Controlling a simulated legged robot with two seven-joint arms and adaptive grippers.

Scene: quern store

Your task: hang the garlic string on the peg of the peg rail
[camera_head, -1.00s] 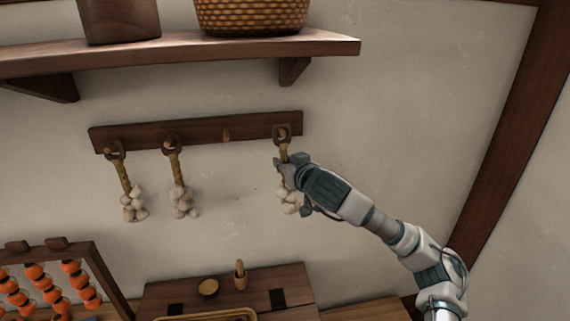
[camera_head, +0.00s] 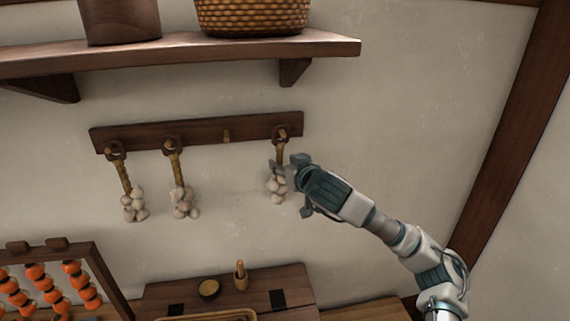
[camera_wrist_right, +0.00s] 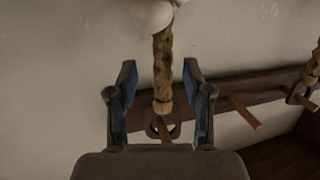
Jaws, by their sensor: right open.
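A garlic string (camera_head: 278,185), a braided stalk with pale bulbs below, hangs by its loop on the right-end peg (camera_head: 281,133) of the dark wooden peg rail (camera_head: 200,138). My right gripper (camera_head: 287,186) is open around or close beside this string, below the rail. In the right wrist view, which is upside down, the braid (camera_wrist_right: 163,65) runs between the spread fingers (camera_wrist_right: 160,95), with a gap on each side. The loop (camera_wrist_right: 160,128) is around the peg, partly hidden by the gripper body. My left gripper is not in view.
Two more garlic strings (camera_head: 128,190) (camera_head: 180,188) hang on the left pegs; one peg (camera_head: 226,136) between is bare. A shelf (camera_head: 200,52) with a basket (camera_head: 250,15) and a pot is above. Below stand a bead frame (camera_head: 90,270) and a wooden chest (camera_head: 250,280).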

